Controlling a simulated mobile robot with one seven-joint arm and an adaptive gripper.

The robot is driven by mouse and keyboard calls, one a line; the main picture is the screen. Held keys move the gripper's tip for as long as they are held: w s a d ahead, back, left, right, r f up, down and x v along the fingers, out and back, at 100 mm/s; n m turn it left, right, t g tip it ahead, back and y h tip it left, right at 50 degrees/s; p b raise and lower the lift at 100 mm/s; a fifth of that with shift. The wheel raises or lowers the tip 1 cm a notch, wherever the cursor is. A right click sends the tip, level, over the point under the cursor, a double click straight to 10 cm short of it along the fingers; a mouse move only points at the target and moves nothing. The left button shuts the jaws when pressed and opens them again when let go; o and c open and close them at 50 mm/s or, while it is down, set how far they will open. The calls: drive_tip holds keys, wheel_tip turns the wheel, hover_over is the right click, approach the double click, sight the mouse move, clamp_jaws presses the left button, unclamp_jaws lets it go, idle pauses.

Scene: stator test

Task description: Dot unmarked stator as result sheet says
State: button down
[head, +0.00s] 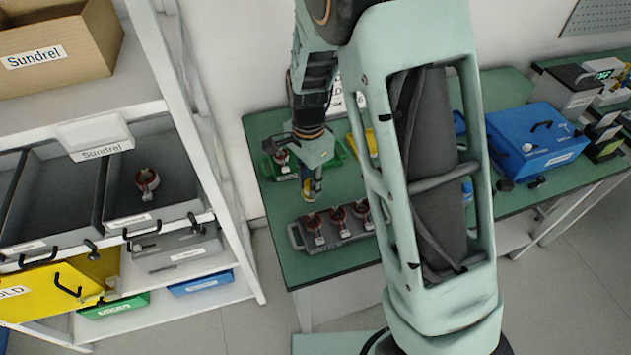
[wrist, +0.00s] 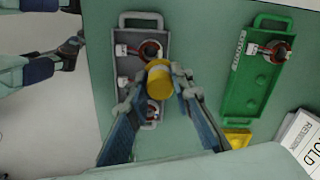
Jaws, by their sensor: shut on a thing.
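My gripper (head: 311,186) is shut on a yellow cylindrical tool (wrist: 160,80), seen end-on between the fingers in the wrist view. The gripper is above the grey tray (head: 347,240), which holds three reddish stators with white tags, including a left one (head: 313,222) and a middle one (head: 338,216). In the wrist view, the tool and fingers partly cover the grey tray (wrist: 131,65); its top stator (wrist: 151,49) shows best. A green tray (wrist: 238,92) with one stator (wrist: 277,52) lies to the right. I cannot make out any dots or tag writing.
A white sign (wrist: 302,140) is partly readable, near a yellow tray (wrist: 238,138). A blue box (head: 530,135) stands right on the green table. The left shelf holds a bin with another stator (head: 147,180), a Sundrel carton (head: 60,50) and a yellow bin (head: 45,290).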

drive_tip(key=shift+f+b, duration=1.75)
drive_tip(key=shift+f, duration=0.55)
drive_tip(key=shift+f+b, duration=0.45)
drive_tip(key=shift+f, duration=0.25)
drive_tip(key=shift+s, duration=0.1)
drive_tip(key=shift+r+p, duration=2.4)
drive_tip(key=shift+r, duration=0.7)
drive_tip(key=shift+d, duration=0.15)
